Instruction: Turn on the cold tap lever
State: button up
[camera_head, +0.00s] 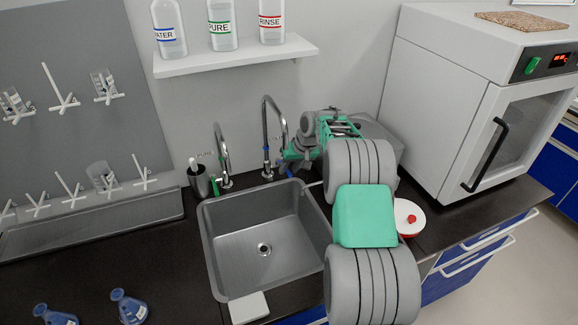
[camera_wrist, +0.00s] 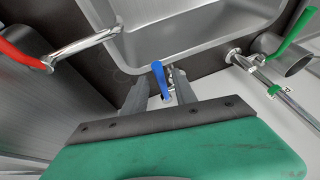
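The blue cold tap lever (camera_wrist: 160,78) shows in the wrist view at the sink's rim, between the two fingers of my gripper (camera_wrist: 158,86). The fingers are apart, with a gap visible on both sides of the lever; I cannot tell whether either touches it. In the head view, the tall chrome tap (camera_head: 266,130) stands behind the sink, and my gripper (camera_head: 291,160) is just right of it, its fingers mostly hidden. A red lever (camera_wrist: 22,54) shows at the left of the wrist view, beside a chrome spout (camera_wrist: 90,42).
The steel sink (camera_head: 235,262) lies in the dark counter. A smaller tap (camera_head: 221,150) with a green lever (camera_wrist: 290,35) and a grey cup (camera_head: 199,181) stand left of the tall tap. A bottle shelf (camera_head: 235,57) hangs above; a white oven-like cabinet (camera_head: 440,95) stands right.

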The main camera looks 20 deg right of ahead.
jog(key=shift+f, duration=0.1)
jog(key=shift+c, duration=0.2)
jog(key=shift+a, duration=0.1)
grip_shut()
dwell(1.0)
